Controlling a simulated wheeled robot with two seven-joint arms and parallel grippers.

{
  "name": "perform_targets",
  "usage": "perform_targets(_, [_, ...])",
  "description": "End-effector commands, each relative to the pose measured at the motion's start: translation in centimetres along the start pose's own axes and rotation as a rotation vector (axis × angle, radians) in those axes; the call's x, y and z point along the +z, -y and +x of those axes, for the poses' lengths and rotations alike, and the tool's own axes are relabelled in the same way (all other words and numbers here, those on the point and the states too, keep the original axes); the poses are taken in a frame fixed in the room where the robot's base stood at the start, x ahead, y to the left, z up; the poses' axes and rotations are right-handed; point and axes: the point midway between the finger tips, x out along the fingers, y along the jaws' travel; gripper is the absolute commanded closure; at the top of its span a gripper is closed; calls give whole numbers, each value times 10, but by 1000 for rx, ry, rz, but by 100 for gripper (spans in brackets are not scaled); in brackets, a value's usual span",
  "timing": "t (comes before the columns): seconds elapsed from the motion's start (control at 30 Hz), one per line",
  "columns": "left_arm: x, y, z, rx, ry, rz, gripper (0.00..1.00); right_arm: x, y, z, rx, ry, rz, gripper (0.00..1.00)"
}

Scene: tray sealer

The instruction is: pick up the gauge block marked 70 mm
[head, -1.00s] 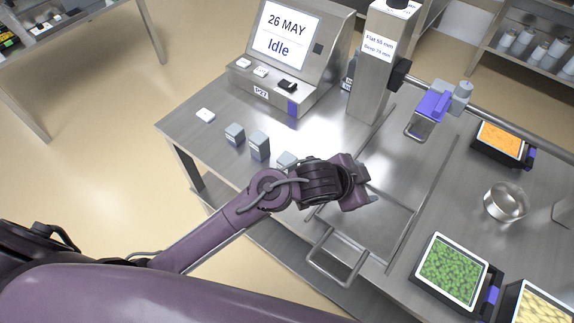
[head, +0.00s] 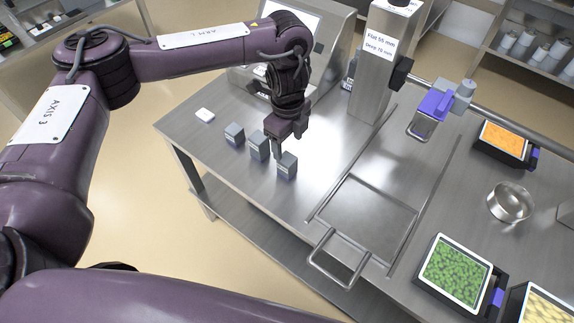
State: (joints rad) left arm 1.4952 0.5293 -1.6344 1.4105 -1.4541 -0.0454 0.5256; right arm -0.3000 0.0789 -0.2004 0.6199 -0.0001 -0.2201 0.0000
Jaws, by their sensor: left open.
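Three small grey gauge blocks stand in a slanting row on the steel table: a left block (head: 234,134), a middle block (head: 258,147) and a right block (head: 287,166). Their markings are too small to read, so I cannot tell which is the 70 mm one. My left gripper (head: 287,143) points down, open and empty, close above and behind the middle and right blocks. Its fingers partly overlap the space between them in the picture; contact cannot be judged. My right gripper is not in view.
A screen console (head: 240,78) stands behind my left arm. A post (head: 370,75) carries a sign reading Flat 55 mm, Deep 70 mm. A white piece (head: 205,115) lies left. Right are a sliding frame (head: 340,258), steel bowl (head: 509,203) and filled trays (head: 452,272).

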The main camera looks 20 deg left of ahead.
Motion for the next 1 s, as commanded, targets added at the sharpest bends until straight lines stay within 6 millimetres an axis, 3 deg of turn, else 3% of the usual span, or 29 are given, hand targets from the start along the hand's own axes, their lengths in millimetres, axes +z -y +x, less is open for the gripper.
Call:
perform_targets(0.37, [2, -4, 37, 8, 6, -4, 36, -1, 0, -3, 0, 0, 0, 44])
perform_targets(0.6, [0, -5, 71, 6, 6, -5, 36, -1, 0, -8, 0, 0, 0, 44])
perform_targets(0.9, [0, -4, 76, 4, 6, -4, 36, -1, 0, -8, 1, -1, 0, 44])
perform_targets(1.0, [0, -5, 76, 4, 6, -4, 49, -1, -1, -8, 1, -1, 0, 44])
